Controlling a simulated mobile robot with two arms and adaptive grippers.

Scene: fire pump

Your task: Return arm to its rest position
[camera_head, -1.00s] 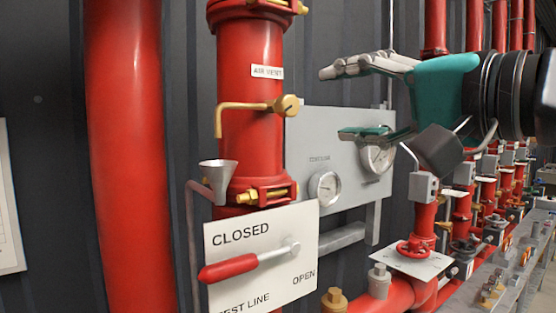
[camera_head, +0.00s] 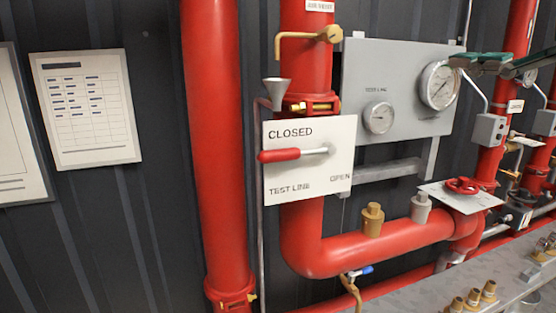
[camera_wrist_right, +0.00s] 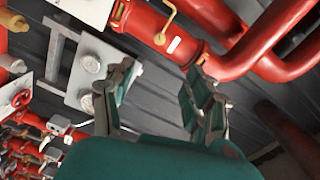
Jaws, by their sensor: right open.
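My right gripper (camera_wrist_right: 160,72) is open and empty in the right wrist view, its two green-and-grey fingers spread apart. In the head view only green finger parts of the right gripper (camera_head: 495,63) show at the upper right edge, in front of the gauge panel's right side. The rest of that hand is out of the picture. The left gripper is not in view.
A grey panel (camera_head: 405,75) carries two gauges. A red-handled lever (camera_head: 280,155) crosses a CLOSED/OPEN sign (camera_head: 307,175) on red pipework (camera_head: 330,255). A red valve wheel (camera_head: 462,186) is at right. Posted sheets (camera_head: 88,110) hang left.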

